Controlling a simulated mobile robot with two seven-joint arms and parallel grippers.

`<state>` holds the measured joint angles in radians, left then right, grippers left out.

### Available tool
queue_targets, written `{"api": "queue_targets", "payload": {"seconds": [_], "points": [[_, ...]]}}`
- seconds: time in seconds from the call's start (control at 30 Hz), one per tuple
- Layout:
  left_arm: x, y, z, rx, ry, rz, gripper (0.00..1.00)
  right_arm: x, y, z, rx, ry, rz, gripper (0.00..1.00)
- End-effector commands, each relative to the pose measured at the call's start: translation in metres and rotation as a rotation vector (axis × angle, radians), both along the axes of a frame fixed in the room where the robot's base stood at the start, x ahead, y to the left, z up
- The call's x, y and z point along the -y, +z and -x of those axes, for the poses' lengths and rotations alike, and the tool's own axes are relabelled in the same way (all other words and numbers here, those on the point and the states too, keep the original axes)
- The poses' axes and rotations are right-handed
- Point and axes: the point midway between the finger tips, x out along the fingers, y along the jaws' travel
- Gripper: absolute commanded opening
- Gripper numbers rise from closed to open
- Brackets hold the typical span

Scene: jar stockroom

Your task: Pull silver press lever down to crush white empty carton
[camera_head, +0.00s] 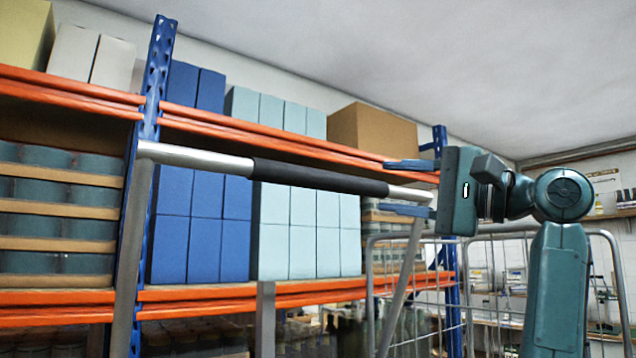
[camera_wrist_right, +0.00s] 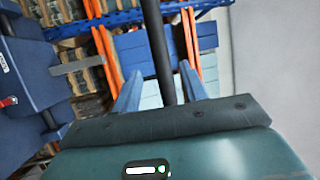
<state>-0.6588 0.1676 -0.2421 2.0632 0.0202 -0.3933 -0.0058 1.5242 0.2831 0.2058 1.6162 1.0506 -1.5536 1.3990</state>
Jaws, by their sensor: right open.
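The press lever (camera_head: 205,159) is a silver bar with a black grip sleeve, carried on silver side arms and raised high across the head view. My right gripper (camera_head: 387,187) is open at the bar's right end, with one blue finger above the bar and one below it. In the right wrist view the lever's dark bar (camera_wrist_right: 157,40) runs between the two spread fingers of the gripper (camera_wrist_right: 160,72). Contact with the bar cannot be told. The white empty carton is not visible in either view. My left gripper is not in view.
A blue and orange shelf rack (camera_head: 215,292) with blue boxes (camera_head: 205,225) and pale blue boxes (camera_head: 305,235) stands behind the lever. A wire cage (camera_head: 455,290) is at the lower right. In the wrist view, a blue-grey body (camera_wrist_right: 32,75) with a red knob is at left.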

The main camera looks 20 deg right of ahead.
Motion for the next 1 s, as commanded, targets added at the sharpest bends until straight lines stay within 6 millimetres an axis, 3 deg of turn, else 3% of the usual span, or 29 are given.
{"api": "queue_targets", "payload": {"seconds": [0.2, 0.53, 1.0], "points": [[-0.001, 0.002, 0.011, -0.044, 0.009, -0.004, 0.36, -0.030, 0.010, -0.031, -0.005, 0.004, 0.002, 0.43], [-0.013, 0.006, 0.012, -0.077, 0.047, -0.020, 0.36, -0.070, 0.021, -0.075, -0.003, 0.001, 0.001, 0.43], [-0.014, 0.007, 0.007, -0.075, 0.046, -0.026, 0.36, -0.082, 0.021, -0.088, -0.002, 0.000, 0.003, 0.43]]}}
